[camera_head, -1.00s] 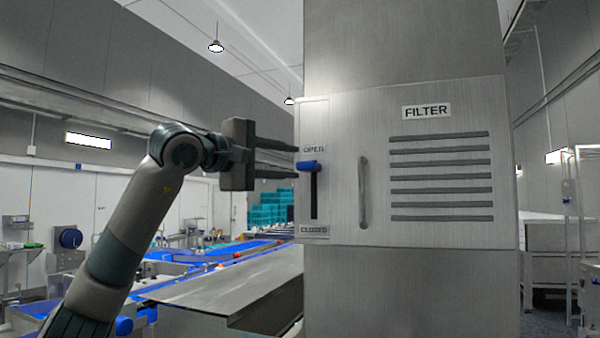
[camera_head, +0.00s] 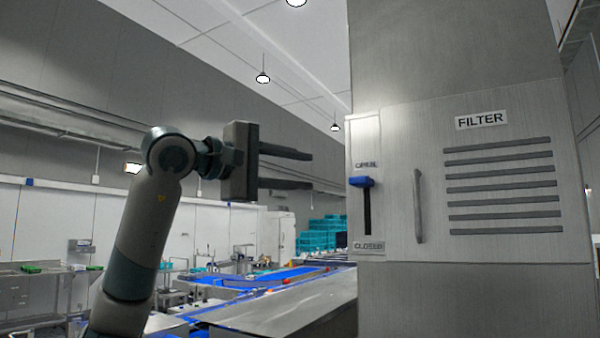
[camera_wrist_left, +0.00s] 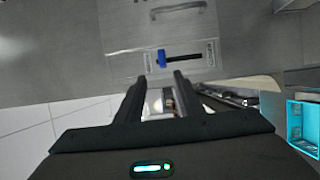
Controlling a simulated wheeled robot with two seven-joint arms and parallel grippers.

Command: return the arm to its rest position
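My left gripper (camera_head: 312,170) is in the middle left of the head view, its arm coming up from the lower left. Its two fingers are apart with nothing between them, and it points right toward the filter cabinet, with a gap before it. In the left wrist view the open fingers (camera_wrist_left: 158,82) also show empty. A blue slider handle (camera_head: 362,181) sits at the top of its slot, by the OPEN label; CLOSED is at the bottom. The handle also shows in the left wrist view (camera_wrist_left: 161,58), apart from the fingers. My right gripper is in neither view.
The grey filter cabinet (camera_head: 500,245) stands at right, with a vertical door handle (camera_head: 419,206) and slats. A steel surface (camera_head: 285,312) and blue conveyors (camera_head: 255,281) lie below and behind the arm. Teal crates (camera_head: 318,238) are stacked farther back. Open air surrounds the gripper.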

